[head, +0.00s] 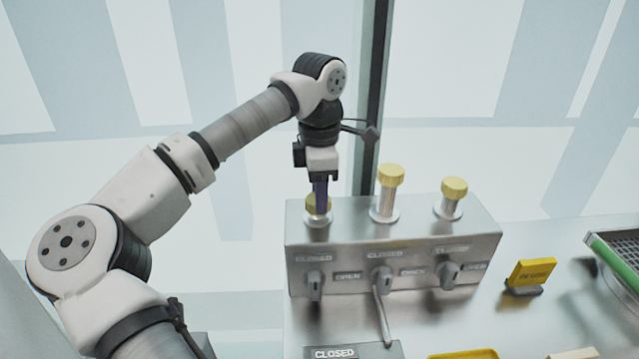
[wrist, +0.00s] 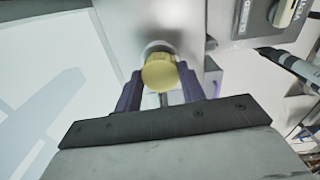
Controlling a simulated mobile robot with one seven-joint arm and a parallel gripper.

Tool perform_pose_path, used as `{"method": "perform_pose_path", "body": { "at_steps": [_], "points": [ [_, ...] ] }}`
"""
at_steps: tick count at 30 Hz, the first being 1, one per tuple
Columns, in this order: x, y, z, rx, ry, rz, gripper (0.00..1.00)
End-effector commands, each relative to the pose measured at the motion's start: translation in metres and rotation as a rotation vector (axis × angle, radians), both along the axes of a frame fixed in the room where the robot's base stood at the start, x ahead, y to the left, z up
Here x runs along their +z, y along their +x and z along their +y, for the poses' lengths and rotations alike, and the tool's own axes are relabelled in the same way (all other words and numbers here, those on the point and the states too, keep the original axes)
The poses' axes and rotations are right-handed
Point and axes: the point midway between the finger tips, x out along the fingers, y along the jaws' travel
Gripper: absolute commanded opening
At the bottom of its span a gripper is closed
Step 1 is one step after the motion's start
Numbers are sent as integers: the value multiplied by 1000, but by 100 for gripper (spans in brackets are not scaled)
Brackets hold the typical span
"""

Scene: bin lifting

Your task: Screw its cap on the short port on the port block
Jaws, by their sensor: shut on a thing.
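The port block (head: 350,235) is a steel box with three ports in a row on its top. The left port, the shortest, carries a yellow cap (head: 311,206); whether the cap is seated on it cannot be told. My gripper (head: 320,205) points down over this left port, its purple fingers at the cap. In the wrist view the cap (wrist: 160,73) sits between the two fingers, and my gripper (wrist: 160,85) is shut on it. The metal collar of the port (wrist: 157,47) shows just behind the cap. The fingers partly hide the cap in the head view.
The middle port (head: 388,190) is tall and the right port (head: 452,197) is medium, both with yellow caps. Valve handles (head: 382,280) marked CLOSED and OPEN line the block's front. A yellow sign (head: 531,271) and a green-edged tray (head: 615,262) stand to the right.

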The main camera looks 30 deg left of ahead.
Motion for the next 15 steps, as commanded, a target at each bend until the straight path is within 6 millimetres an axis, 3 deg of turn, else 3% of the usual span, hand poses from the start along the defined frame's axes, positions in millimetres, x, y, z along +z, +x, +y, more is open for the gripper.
{"method": "perform_pose_path", "body": {
  "at_steps": [7, 15],
  "points": [
    [1, 1, -1, -294, -1, -4, 23],
    [0, 2, 0, -338, 2, -6, 23]
  ]
}}
